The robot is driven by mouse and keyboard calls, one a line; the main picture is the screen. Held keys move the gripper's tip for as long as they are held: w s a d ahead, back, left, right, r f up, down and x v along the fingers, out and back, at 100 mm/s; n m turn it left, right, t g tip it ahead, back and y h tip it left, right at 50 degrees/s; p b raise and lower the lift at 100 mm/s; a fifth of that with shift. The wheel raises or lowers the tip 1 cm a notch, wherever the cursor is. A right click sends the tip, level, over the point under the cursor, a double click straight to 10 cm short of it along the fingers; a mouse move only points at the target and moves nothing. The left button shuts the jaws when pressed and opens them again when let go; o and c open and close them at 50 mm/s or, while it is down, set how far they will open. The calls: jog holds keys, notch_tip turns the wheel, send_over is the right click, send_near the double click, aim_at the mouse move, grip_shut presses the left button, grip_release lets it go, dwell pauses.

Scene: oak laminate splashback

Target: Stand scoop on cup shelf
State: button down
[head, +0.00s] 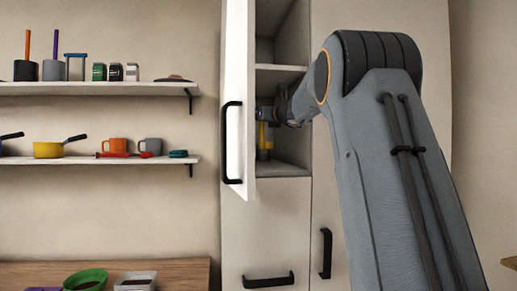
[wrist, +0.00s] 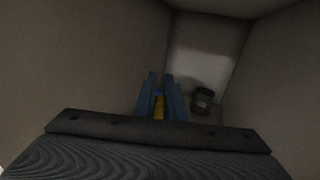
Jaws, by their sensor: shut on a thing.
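My gripper (head: 266,115) is inside the open tall cupboard, shut on an upright yellow thing (head: 264,135). This may be the scoop, but its full shape is too small to tell. In the wrist view its yellow-orange part (wrist: 159,107) shows between my blue fingers (wrist: 160,90). Its lower end is near the cupboard's shelf board (head: 283,170); I cannot tell whether it touches. On the wall at left, a lower shelf (head: 60,160) bears an orange mug (head: 117,145) and a grey mug (head: 153,146).
The cupboard door (head: 238,70) stands open close to the left of my gripper. A dark container (wrist: 202,100) stands deeper inside, at right. An upper wall shelf (head: 60,89) holds several jars and pots. A green bowl (head: 86,280) sits on the wooden counter (head: 185,270).

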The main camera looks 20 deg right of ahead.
jog(key=shift+a+f, duration=0.1)
jog(key=shift+f, duration=3.35)
jog(key=c, duration=1.8)
grip_release()
jog(key=shift+f, duration=0.1)
jog(key=shift+r+p, duration=0.2)
jog(key=shift+p, duration=0.15)
jog(key=b, duration=0.5)
send_near(260, 134)
jog(key=shift+w+f, duration=0.15)
jog(key=shift+w, duration=0.7)
jog(key=shift+s, duration=0.1)
